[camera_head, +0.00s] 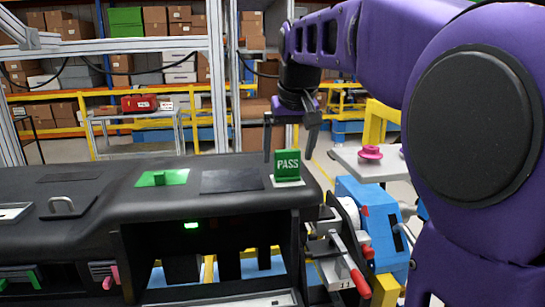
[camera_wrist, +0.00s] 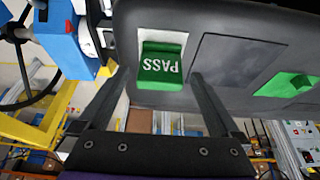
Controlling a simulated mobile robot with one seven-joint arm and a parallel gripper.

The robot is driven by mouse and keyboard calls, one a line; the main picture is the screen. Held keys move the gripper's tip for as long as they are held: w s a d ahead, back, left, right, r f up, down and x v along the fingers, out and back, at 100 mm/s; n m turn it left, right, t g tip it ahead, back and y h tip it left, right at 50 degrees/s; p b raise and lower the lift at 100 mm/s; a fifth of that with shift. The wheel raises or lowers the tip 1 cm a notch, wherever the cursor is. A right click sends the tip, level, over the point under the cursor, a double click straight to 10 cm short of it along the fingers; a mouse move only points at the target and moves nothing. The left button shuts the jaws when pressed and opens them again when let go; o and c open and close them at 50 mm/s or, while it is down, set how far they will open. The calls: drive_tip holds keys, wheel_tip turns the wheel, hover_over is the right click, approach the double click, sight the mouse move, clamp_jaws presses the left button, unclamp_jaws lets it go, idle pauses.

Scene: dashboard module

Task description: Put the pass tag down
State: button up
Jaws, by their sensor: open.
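The pass tag (camera_head: 287,163) is a green upright plate marked PASS in white. It stands in a white base (camera_head: 288,183) on the right end of the black dashboard top (camera_head: 140,207). My gripper (camera_head: 288,159) is open, with its fingers pointing down near the tag's left and right sides. In the wrist view the tag (camera_wrist: 162,66) appears upside down between my open fingertips (camera_wrist: 158,75), with a visible gap to each finger. I cannot tell how far the fingertips are from it in depth. Nothing is held.
Left of the tag are a dark square pad (camera_head: 231,180) and a green pad with a small knob (camera_head: 162,178). Blue equipment (camera_head: 370,225) and a red-handled lever (camera_head: 350,264) stand right of the dashboard. A grey table with a pink piece (camera_head: 370,152) is behind.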

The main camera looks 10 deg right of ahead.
drive_tip(key=v, duration=1)
drive_tip(key=shift+s, duration=0.15)
